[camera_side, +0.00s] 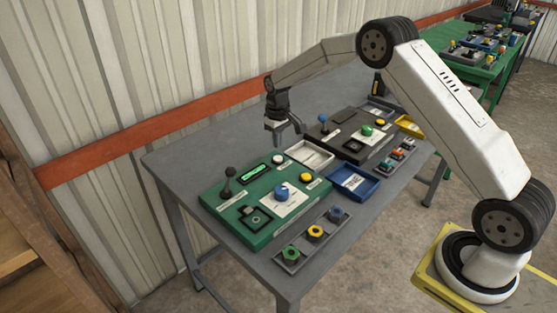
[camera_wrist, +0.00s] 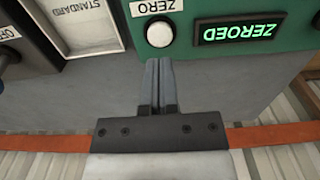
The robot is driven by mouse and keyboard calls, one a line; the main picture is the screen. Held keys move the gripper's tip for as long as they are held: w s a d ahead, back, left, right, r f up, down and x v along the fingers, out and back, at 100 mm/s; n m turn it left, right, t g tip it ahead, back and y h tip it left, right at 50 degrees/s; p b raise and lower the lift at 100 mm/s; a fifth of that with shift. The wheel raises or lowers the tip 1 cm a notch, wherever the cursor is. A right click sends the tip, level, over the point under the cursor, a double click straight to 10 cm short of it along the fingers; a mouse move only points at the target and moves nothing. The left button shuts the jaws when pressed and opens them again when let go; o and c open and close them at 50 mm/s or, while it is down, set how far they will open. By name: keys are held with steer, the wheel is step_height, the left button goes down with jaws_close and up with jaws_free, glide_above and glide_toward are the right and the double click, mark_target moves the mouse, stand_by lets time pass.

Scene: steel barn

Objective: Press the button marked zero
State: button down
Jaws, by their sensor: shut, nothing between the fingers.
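The zero button is a round white button (camera_wrist: 159,34) below an upside-down "ZERO" label (camera_wrist: 157,7) on the green panel in the wrist view. In the side view the white button (camera_side: 278,159) is at the panel's far right part. A lit display (camera_wrist: 240,29) beside it reads "ZEROED" in green, and shows in the side view (camera_side: 255,171). My gripper (camera_wrist: 159,62) is shut and empty, its tips just short of the button in the wrist view. In the side view my gripper (camera_side: 285,139) hangs above the table's back part, apart from the button.
The green panel (camera_side: 229,203) also carries a black lever (camera_side: 228,181), a blue knob (camera_side: 282,191) and a yellow button (camera_side: 306,177). A white tray (camera_side: 310,155), dark panel (camera_side: 343,144) and blue tray (camera_side: 353,182) are to the right. A corrugated wall (camera_side: 150,75) stands behind.

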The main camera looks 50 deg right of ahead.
mark_target(278, 160)
steer(key=shift+r, duration=1.45)
steer(key=shift+s+a+r, duration=0.2)
steer(key=shift+s+a, duration=0.05)
steer(key=shift+s, duration=0.05)
steer(key=s+a+r+t, duration=0.1)
steer(key=s+a, duration=0.3)
steer(key=s, duration=0.9)
steer(key=s+a+r+t, duration=0.1)
steer(key=s+a, duration=0.3)
steer(key=s, duration=1)
steer(key=shift+s+a+r+t, duration=0.15)
steer(key=shift+r+t, duration=0.15)
